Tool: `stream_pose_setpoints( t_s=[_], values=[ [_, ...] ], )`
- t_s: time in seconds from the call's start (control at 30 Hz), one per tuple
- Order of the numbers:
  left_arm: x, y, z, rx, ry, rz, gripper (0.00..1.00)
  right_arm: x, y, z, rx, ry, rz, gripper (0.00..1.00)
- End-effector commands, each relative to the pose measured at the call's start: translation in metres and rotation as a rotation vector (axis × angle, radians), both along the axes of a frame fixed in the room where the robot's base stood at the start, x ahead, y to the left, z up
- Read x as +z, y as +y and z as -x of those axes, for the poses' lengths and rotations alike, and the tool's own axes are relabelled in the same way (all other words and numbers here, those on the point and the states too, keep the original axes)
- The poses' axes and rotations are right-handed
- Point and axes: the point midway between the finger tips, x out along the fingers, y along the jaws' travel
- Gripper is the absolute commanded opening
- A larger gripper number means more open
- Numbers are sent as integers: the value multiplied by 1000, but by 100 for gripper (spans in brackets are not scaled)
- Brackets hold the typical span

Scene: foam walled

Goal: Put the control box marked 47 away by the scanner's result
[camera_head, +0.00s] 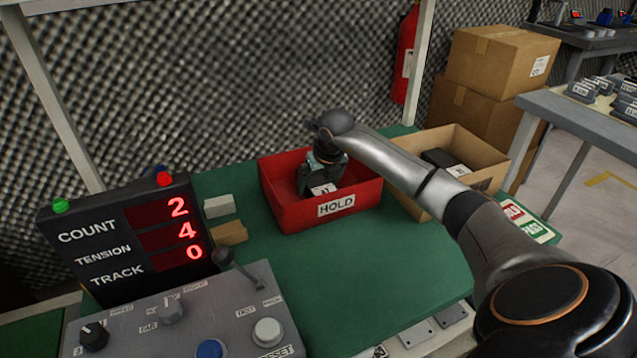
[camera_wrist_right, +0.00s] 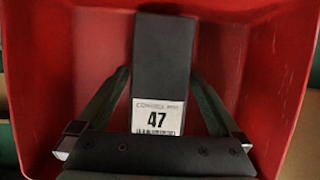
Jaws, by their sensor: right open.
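The control box marked 47 (camera_wrist_right: 163,55) is dark with a white label and lies inside the red bin (camera_wrist_right: 65,60) in the right wrist view. In the head view this bin (camera_head: 285,208) is labelled HOLD and stands on the green bench; the box's label (camera_head: 322,189) shows inside it. My right gripper (camera_head: 322,172) reaches down into the bin. In the wrist view its open fingers (camera_wrist_right: 160,82) stand on either side of the box, with gaps visible. My left gripper is not in view.
A tan bin (camera_head: 482,180) with a dark box (camera_head: 440,159) stands right of the red bin. A display (camera_head: 125,235) reads COUNT 2, TENSION 4, TRACK 0, behind a control panel (camera_head: 190,325).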

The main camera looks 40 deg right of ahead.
Motion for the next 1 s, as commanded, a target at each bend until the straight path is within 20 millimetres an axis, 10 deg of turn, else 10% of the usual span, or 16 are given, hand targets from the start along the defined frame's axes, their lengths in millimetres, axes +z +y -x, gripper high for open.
stream_pose_setpoints(
  t_s=[0.6, 1.0],
  values=[
    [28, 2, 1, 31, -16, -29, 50, 100, 12, 38, 1, -3, 1, 100],
    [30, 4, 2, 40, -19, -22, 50, 112, 14, 44, 0, -1, -1, 100]
  ],
)
